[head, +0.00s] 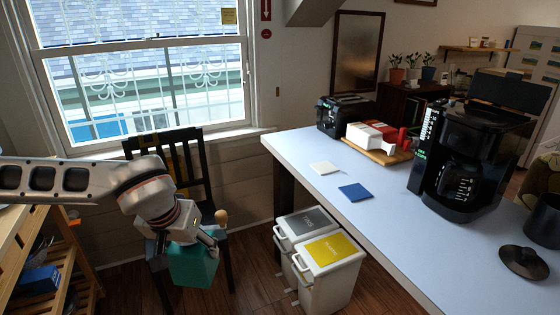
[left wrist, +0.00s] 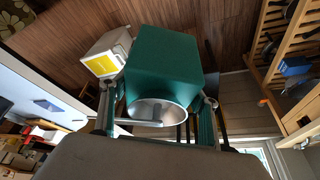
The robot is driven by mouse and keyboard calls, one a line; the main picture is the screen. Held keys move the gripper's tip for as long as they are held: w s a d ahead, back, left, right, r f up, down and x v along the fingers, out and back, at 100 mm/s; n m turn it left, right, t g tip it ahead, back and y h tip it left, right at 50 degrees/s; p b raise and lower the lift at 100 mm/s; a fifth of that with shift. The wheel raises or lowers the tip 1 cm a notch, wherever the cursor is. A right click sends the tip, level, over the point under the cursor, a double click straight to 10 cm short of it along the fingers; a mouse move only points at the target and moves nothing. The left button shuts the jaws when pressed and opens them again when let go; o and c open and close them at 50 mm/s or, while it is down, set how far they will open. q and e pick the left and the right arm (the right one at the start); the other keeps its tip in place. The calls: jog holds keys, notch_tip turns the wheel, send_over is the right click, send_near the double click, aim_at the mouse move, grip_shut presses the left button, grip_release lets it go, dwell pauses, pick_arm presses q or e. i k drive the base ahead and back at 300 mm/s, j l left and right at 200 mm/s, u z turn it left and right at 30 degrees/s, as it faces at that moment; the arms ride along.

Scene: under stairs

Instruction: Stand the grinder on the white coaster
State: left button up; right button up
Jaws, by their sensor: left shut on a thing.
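The grinder is a teal box (head: 192,266) with a wooden knob (head: 221,216) above it. In the left wrist view its teal body (left wrist: 165,58) fills the middle, with a silver bowl and crank facing the camera. My left gripper (head: 205,238) is shut on the grinder and holds it in the air in front of the black chair, left of the table; it looks roughly upright. The gripper's fingers (left wrist: 155,108) lie on both sides of it in the wrist view. The white coaster (head: 324,168) lies flat and bare on the table. My right gripper is not in view.
A blue coaster (head: 355,192) lies near the white one on the table (head: 390,230). A black toaster (head: 340,117), a wooden board (head: 385,155) with items and a coffee maker (head: 460,165) stand further back or right. Two bins (head: 330,265) stand below the table's left edge.

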aim_at(320, 166)
jog(key=i+j+u, duration=0.1)
jog(key=i+u, duration=0.45)
jog(key=i, duration=0.3)
jog(key=i+j+z, duration=0.1)
jog(key=i+z, duration=0.3)
jog(key=i+j+z, duration=0.2)
jog(key=i+z, duration=0.2)
jog(key=i+j+z, duration=0.15)
jog(key=z, duration=0.25)
jog(key=i+j+z, duration=0.25)
jog(key=z, duration=0.2)
jog(key=i+j+z, duration=0.1)
jog(key=j+z, duration=0.15)
jog(key=z, duration=0.15)
jog(key=i+j+z, duration=0.1)
jog(key=j+z, duration=0.3)
